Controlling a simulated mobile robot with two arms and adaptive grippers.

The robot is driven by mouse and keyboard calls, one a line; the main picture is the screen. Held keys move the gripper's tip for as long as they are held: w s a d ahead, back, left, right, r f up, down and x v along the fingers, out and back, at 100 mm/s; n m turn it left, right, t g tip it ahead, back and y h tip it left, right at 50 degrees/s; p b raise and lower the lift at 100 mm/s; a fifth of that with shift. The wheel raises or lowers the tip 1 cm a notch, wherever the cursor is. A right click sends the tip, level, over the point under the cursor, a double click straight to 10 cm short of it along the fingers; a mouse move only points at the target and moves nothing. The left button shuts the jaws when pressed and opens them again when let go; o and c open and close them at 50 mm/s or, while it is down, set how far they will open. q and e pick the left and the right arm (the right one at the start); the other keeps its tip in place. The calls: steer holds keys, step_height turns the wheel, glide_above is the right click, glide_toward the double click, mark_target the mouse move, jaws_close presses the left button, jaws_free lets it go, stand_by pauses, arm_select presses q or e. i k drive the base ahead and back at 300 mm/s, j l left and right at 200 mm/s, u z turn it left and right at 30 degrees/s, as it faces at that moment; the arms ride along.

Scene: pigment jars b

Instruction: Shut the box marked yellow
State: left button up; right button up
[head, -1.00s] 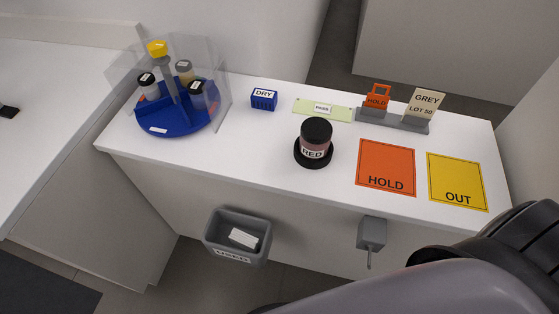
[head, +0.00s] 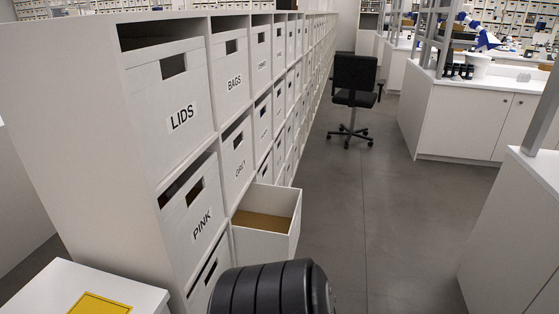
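In the head view, one box (head: 268,218) in the low part of the shelf unit is pulled out into the aisle. It is white with a brown inside bottom and looks empty. Its front faces away from me along the aisle side, so I cannot read its mark. Boxes marked LIDS (head: 172,100), BAGS (head: 231,72), PINK (head: 196,215) and GREY (head: 237,160) sit pushed in. No box marked yellow can be read. Neither gripper shows; only a black ribbed part of my own arm is at the bottom.
The grey floor (head: 345,200) of the aisle is open to the right of the shelf. A black office chair (head: 354,80) stands farther along it. White benches (head: 465,115) line the right side. A white tabletop corner with a yellow mat (head: 100,304) is at lower left.

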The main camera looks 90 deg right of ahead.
mark_target(266, 222)
steer(key=k+l+z, duration=0.15)
steer(key=z, duration=2.15)
